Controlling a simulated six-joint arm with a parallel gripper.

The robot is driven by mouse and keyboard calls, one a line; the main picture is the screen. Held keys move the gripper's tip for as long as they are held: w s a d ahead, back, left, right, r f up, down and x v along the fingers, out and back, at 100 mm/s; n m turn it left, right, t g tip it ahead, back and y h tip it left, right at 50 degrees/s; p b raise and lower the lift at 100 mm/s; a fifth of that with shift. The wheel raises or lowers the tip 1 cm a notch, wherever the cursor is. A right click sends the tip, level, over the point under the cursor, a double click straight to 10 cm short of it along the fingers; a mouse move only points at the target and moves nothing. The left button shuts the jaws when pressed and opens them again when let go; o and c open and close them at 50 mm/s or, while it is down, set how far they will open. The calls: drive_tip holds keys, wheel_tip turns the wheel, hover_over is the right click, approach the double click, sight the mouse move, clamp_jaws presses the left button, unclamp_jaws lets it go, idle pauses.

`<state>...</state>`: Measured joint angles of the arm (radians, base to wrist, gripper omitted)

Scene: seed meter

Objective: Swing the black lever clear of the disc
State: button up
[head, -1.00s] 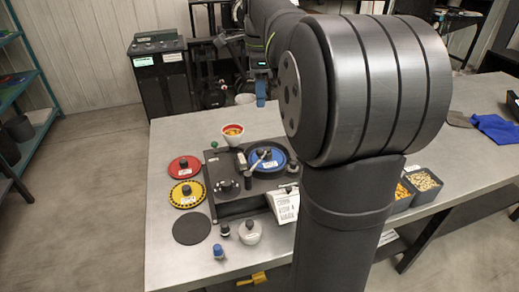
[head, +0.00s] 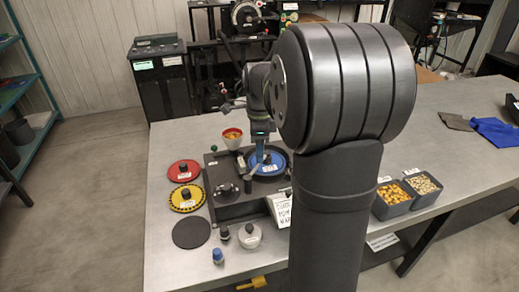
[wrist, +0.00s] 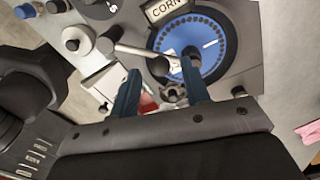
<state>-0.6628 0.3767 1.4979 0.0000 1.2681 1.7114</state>
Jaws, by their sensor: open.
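The blue disc (head: 276,169) lies on the dark seed meter (head: 235,205). In the wrist view the disc (wrist: 213,62) shows a ring of holes and a black knob near its middle. A pale bar (wrist: 137,50) with dark ends reaches from the left over the disc's near-left edge; it looks like the lever. In the head view my gripper (head: 260,160) is low over the disc and hides most of the lever.
Red (head: 184,170) and yellow (head: 187,198) discs and a black round pad (head: 191,232) lie left of the meter. Seed bins (head: 393,199) stand right.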

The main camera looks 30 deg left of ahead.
drive_tip(key=shift+f, duration=0.4)
drive_tip(key=shift+c, duration=0.4)
clamp_jaws()
